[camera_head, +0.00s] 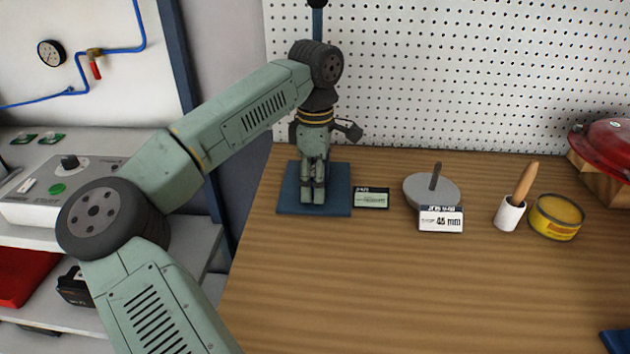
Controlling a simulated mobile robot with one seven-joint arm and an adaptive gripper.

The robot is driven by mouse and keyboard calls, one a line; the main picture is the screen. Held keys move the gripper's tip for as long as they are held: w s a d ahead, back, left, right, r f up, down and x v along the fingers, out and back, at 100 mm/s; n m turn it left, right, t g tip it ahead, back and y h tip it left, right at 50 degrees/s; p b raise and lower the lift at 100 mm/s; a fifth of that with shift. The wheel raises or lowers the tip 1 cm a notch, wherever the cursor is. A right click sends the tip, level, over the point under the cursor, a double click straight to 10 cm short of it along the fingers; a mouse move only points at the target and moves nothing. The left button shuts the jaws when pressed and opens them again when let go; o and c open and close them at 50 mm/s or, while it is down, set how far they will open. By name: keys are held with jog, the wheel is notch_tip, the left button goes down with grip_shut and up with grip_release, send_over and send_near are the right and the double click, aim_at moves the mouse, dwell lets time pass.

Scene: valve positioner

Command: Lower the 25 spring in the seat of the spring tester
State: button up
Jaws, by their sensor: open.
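The spring tester stands at the back left of the wooden bench. Its blue base plate (287,198) and the top of its blue column (318,22) show, but my arm hides most of the rest. My gripper (313,196) points down over the blue base plate, in front of the column. It is open, though its fingers look close together from this angle. I cannot make out the 25 spring; the fingers hide the seat area, and I cannot tell whether the spring is in it. A small dark display with a pale screen (371,198) sits just right of the base.
Right of the tester are a grey disc (418,190) with an upright dark piece, a "45 mm" card (441,219), a brush in a white cup (509,214), a yellow tin (557,218) and a red object (606,140).

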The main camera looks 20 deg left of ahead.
notch_tip(320, 180, up, 11)
jog(key=shift+w+r, duration=0.1)
jog(key=shift+r, duration=0.45)
jog(key=shift+f, duration=0.1)
